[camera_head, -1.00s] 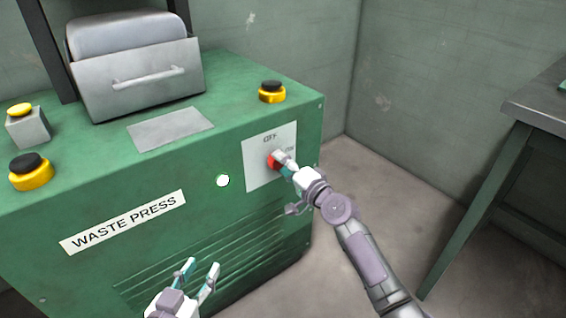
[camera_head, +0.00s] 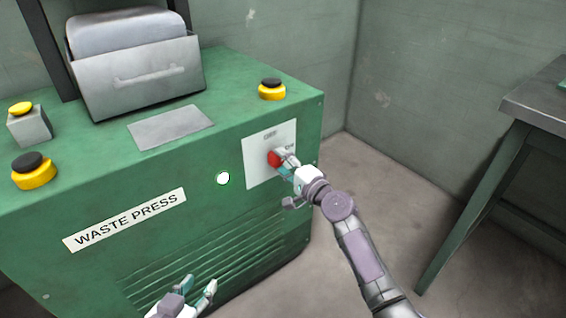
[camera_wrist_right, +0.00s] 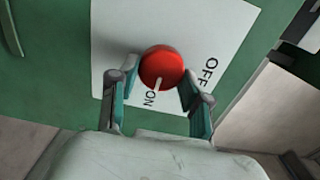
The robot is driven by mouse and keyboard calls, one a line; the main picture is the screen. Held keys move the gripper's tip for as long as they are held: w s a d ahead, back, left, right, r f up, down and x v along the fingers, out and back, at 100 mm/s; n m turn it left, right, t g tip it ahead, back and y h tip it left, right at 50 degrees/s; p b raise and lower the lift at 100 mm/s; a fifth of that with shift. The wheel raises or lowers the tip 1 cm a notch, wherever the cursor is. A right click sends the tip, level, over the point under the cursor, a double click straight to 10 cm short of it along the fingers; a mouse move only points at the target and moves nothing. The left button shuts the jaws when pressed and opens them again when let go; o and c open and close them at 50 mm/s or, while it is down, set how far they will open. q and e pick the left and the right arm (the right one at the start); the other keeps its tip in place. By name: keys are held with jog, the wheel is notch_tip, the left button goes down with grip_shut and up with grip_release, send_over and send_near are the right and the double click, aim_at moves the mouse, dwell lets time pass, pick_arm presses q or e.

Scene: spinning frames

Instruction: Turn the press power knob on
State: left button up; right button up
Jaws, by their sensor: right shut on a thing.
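The red round power knob (camera_head: 274,158) is on a white plate (camera_head: 257,172) on the green press front. In the right wrist view the knob (camera_wrist_right: 161,66) has a white pointer line aimed at the printed ON; OFF stands to the right. My right gripper (camera_head: 281,163) reaches the knob from the right. In the wrist view its fingers (camera_wrist_right: 157,88) are on both sides of the knob, shut on it. My left gripper (camera_head: 197,287) is open and empty at the bottom of the head view, in front of the press's vents.
The waste press (camera_head: 120,270) has a lit white round light (camera_head: 223,178), yellow-and-black buttons (camera_head: 272,89) and a grey bin (camera_head: 138,75) on top. A green-legged table (camera_head: 540,110) stands at the right. Floor (camera_head: 375,185) between them is clear.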

jog(key=o, duration=1.2)
jog(key=shift+c, duration=0.2)
jog(key=v, duration=1.2)
